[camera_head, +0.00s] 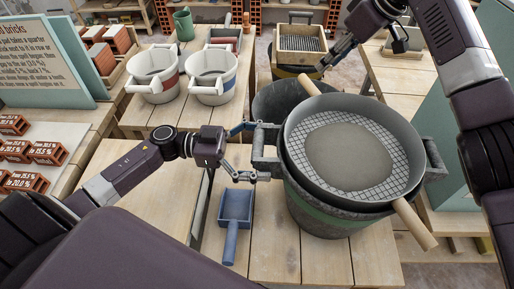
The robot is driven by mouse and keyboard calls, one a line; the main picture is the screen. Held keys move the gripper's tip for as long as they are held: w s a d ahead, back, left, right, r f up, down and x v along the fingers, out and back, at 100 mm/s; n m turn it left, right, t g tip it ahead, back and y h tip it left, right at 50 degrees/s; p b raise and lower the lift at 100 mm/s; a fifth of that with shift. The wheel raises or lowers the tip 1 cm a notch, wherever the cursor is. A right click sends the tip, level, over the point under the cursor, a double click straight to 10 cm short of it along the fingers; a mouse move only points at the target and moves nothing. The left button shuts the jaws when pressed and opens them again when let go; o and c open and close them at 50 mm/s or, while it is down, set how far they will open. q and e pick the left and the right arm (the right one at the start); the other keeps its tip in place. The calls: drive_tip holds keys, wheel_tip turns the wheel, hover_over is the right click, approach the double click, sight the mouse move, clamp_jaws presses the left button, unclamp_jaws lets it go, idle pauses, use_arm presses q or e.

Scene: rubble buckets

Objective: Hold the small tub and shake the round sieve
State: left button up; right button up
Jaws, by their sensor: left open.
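A grey-brown round patch of material (348,157) lies on the mesh. Wooden handles stick out at the sieve's upper left (308,85) and lower right (415,225). My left gripper (254,151) is open, its fingers above and below the tub's left side handle (264,147); contact is unclear. My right gripper (322,66) is just beyond the sieve's upper-left handle, apart from it; its small fingers do not show whether they are open.
A blue scoop (235,217) lies on the wooden table left of the tub. Another dark bucket (272,101) stands behind the sieve. White buckets (212,87) stand further back left. A wooden box sieve (302,44) sits on a bucket at the back.

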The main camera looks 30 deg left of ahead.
use_arm(q)
drive_tip(key=shift+d, duration=0.1)
drive_tip(key=c, duration=1.9)
drive_tip(key=o, duration=1.1)
drive_tip(key=c, duration=0.4)
drive_tip(key=shift+o, duration=0.2)
